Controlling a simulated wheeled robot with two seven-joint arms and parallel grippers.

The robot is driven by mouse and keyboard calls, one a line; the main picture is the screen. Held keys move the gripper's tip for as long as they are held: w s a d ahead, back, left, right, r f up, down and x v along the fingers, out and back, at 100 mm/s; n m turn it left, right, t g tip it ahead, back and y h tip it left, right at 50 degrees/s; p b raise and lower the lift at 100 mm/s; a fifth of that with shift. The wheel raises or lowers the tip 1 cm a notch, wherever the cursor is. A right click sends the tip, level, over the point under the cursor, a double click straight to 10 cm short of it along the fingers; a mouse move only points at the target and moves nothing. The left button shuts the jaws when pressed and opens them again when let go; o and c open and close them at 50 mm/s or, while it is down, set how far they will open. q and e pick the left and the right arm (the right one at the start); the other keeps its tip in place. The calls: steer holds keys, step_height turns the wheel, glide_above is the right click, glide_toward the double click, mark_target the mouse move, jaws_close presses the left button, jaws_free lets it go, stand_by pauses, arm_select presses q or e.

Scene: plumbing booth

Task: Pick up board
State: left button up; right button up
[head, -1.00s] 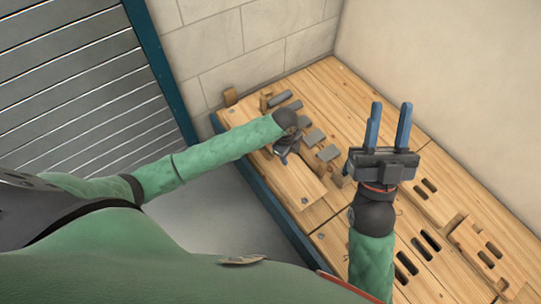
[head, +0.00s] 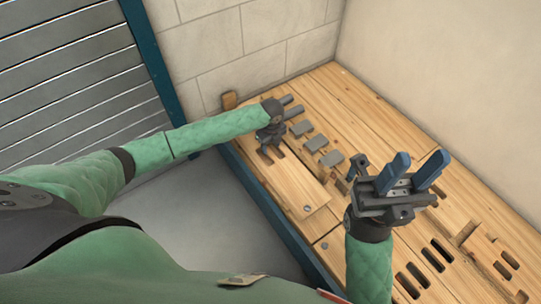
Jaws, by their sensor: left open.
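A flat pale wooden board (head: 291,186) lies on the workbench, its long side running from the far left toward the middle. My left gripper (head: 268,153) is over the bench near the board's far end, pointing down. Its jaws are open, but its fingertips are small and partly hidden by the wrist, so I cannot tell whether they touch the board. My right gripper (head: 413,168) is raised over the bench to the right of the board. Its two blue fingers are spread and nothing is between them.
Several grey blocks (head: 317,143) sit in a row beside the board. Grey cylinders (head: 293,112) lie behind my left gripper. Slotted wooden pieces (head: 490,250) are at the right. Walls close off the back and right of the bench (head: 365,110).

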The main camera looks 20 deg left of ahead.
mark_target(270, 153)
arm_select(q)
step_height(270, 153, down, 4)
steer(key=shift+s+a+f+b, duration=0.1)
steer(key=shift+b, duration=0.4)
jaws_close()
steer(key=shift+r, duration=0.25)
